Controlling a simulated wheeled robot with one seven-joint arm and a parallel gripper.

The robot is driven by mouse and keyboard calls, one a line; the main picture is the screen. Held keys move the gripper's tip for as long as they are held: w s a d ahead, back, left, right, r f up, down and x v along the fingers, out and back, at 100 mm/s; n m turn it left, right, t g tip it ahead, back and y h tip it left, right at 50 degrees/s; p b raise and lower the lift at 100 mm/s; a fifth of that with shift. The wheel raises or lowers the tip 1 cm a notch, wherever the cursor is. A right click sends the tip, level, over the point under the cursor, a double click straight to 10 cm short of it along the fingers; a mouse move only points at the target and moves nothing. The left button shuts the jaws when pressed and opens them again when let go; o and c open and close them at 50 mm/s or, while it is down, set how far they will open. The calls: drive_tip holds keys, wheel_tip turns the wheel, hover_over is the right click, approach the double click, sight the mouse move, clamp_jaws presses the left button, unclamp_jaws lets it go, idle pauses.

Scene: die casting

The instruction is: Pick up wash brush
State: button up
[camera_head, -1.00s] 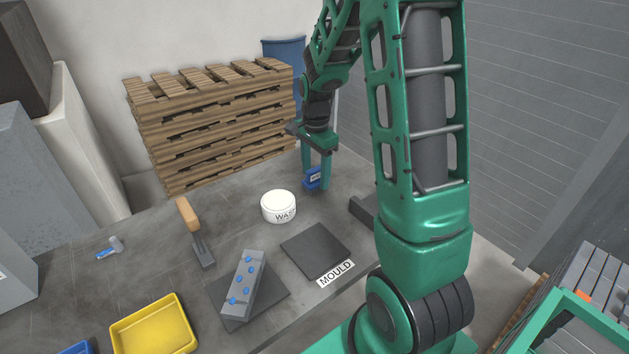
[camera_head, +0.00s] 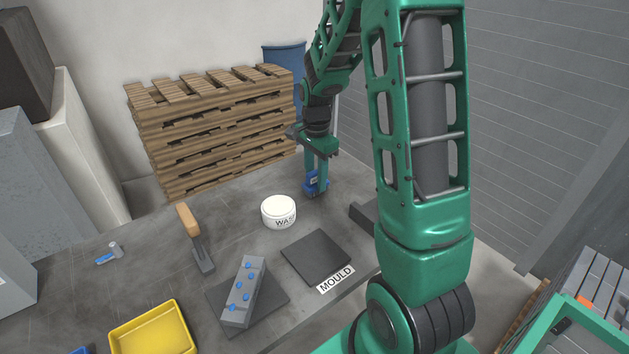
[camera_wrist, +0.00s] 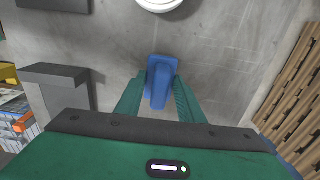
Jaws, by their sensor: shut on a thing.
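The wash brush seems to be the blue tool (camera_head: 313,181) at the far right of the bench; its bristles are not visible. My gripper (camera_head: 317,190) points down and is shut on it, one finger on each side. A white round tub (camera_head: 279,211) marked with lettering starting "WAS" stands just left of my gripper.
A dark mould plate (camera_head: 316,256), a grey block with blue studs (camera_head: 243,291), a wooden-handled tool (camera_head: 196,237), a small blue-handled tool (camera_head: 110,253) and a yellow tray (camera_head: 152,331) lie on the bench. A dark grey block (camera_head: 364,214) stands right of my gripper. Stacked pallets (camera_head: 215,125) rise behind.

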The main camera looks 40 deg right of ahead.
wheel_tip(320, 180, up, 3)
drive_tip(key=shift+w+f, duration=0.1)
drive_tip(key=s+a+r, duration=0.3)
drive_tip(key=a+r, duration=0.4)
drive_tip(key=a, duration=0.4)
drive_tip(key=shift+s+a+r, duration=0.15)
drive_tip(key=o, duration=0.5)
drive_tip(key=c, duration=0.3)
drive_tip(key=shift+w+a+f, duration=0.1)
drive_tip(key=shift+a+f, duration=0.35)
drive_tip(key=shift+f, duration=0.45)
drive_tip(key=shift+w+a+f, duration=0.1)
drive_tip(key=shift+a+f, duration=0.35)
drive_tip(key=shift+f, duration=0.5)
drive_tip(key=shift+w+a+f, duration=0.1)
drive_tip(key=shift+a+f, duration=0.35)
drive_tip(key=shift+f, duration=0.45)
drive_tip(key=shift+c, duration=0.2)
